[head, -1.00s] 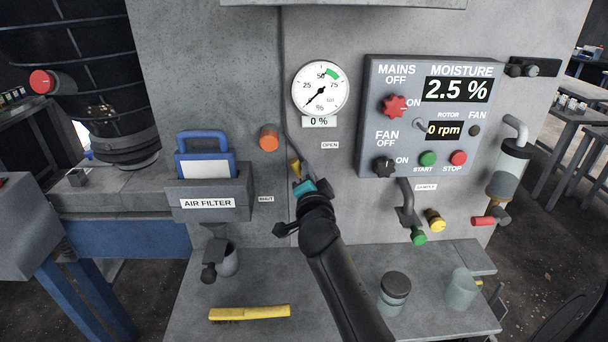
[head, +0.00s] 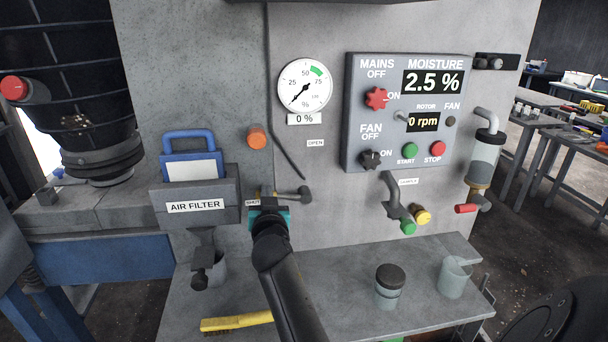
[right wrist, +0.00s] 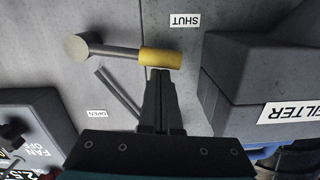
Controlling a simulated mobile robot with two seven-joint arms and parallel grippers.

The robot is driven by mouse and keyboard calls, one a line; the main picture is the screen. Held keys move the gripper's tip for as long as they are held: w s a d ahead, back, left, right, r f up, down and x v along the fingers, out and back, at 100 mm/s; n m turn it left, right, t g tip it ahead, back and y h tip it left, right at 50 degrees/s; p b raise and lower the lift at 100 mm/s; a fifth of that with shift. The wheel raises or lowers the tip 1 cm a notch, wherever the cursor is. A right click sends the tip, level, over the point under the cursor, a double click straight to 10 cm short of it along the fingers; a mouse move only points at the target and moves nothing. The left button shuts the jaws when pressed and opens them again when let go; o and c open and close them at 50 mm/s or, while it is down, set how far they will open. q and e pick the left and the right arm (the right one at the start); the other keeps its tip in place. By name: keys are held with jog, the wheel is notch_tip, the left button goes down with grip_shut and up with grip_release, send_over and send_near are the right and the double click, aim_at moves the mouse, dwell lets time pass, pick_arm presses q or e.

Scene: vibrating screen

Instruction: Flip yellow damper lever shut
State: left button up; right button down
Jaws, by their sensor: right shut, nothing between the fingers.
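The damper lever has a yellow grip (right wrist: 160,58) on a grey rod that runs to a round pivot (right wrist: 76,47) in the right wrist view. In the head view the pivot (head: 305,192) shows, with the rod lying about level and pointing left to the SHUT label (head: 252,202). My right gripper (right wrist: 160,74) is shut and empty. Its fingertips are at the yellow grip, touching it or very close. In the head view my right gripper (head: 266,205) hides most of the yellow grip. The OPEN label (head: 315,143) is higher up. My left gripper is not in view.
The air filter box (head: 197,207) juts out left of the lever. The control panel (head: 360,120) is at upper right, with a crank handle (head: 393,198) below it. A yellow brush (head: 236,322) and a dark-lidded jar (head: 389,287) are on the ledge below.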

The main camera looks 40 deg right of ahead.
jog(key=shift+w+a+f+n+b, duration=0.1)
jog(key=shift+a+f+n+b, duration=0.15)
jog(key=shift+f+n+b, duration=0.5)
jog(key=shift+f, duration=0.1)
